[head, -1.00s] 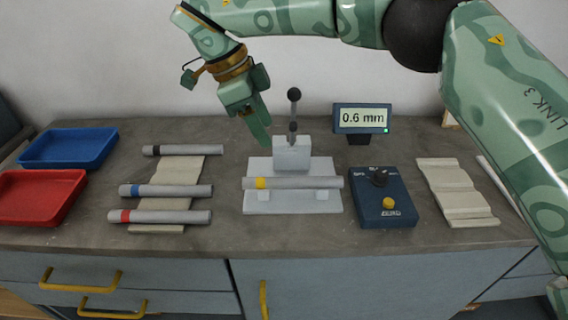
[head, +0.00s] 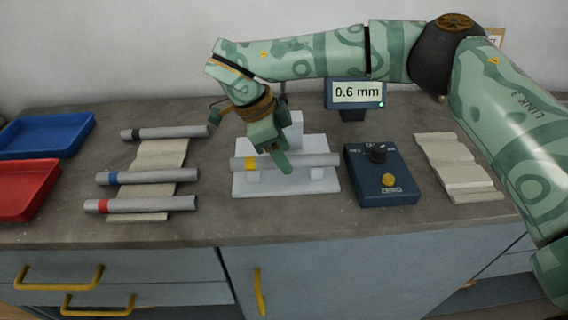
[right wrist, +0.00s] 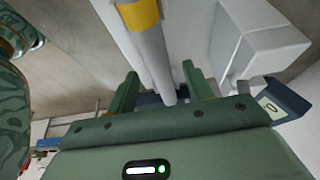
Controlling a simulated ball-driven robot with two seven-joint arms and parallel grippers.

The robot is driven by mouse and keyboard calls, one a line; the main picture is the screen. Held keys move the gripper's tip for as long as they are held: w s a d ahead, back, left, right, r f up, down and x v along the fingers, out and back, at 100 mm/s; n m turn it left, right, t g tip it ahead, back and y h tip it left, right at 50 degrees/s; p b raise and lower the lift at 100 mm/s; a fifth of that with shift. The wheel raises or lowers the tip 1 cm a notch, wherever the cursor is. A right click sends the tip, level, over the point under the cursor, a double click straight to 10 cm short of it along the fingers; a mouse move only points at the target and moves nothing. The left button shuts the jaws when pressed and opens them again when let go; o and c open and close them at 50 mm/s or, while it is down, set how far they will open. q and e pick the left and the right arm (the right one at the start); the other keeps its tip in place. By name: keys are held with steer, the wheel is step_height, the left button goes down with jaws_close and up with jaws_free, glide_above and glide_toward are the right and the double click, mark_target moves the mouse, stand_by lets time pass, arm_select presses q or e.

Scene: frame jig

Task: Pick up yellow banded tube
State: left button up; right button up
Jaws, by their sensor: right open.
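The yellow banded tube (head: 312,160) is grey with a yellow band near its left end. It lies across the white jig (head: 262,188) in the middle of the bench. My right gripper (head: 284,163) is over the tube, just right of the band, and its finger hides part of the tube. In the right wrist view the tube (right wrist: 153,58) runs between the two open fingers of the right gripper (right wrist: 160,88), with nothing clamped. My left gripper is not in view.
Black, blue and red banded tubes (head: 150,204) lie on a ridged rack (head: 160,155) at left. Blue (head: 45,135) and red (head: 25,190) trays are farther left. A blue control box (head: 380,175), a 0.6 mm display (head: 356,93) and an empty rack (head: 455,165) stand at right.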

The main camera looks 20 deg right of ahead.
steer(key=shift+d+f, duration=0.25)
steer(key=shift+f, duration=0.45)
steer(key=shift+s+r, duration=0.1)
jaws_close()
